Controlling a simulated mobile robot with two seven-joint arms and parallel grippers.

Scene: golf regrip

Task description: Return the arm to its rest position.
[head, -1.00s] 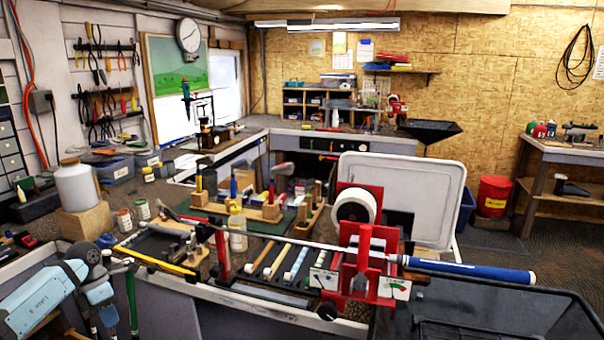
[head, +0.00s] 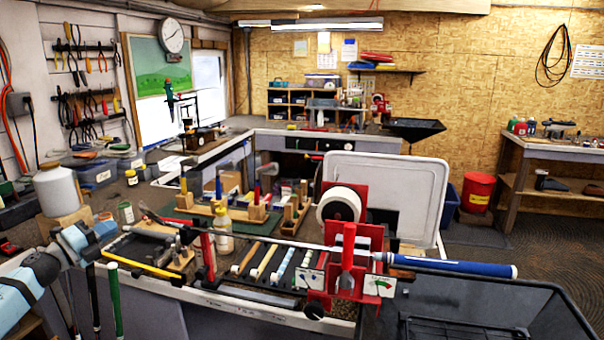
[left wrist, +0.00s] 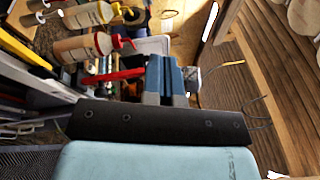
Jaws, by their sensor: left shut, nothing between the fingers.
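My left arm comes in at the lower left of the head view. Its gripper (head: 104,230) is beside the near left end of the workbench, apart from the tools there. In the left wrist view its blue-grey fingers (left wrist: 165,68) are shut together with nothing between them. A golf club with a blue grip (head: 455,266) lies across the red vise (head: 348,250), its shaft running left over the bench. My right gripper is not in view.
Clubs with black and green grips (head: 113,300) stand upright close to my left arm. A white jug (head: 60,190) and tins are on the bench behind it. A black bin (head: 480,300) is at the lower right. Open floor lies at the right.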

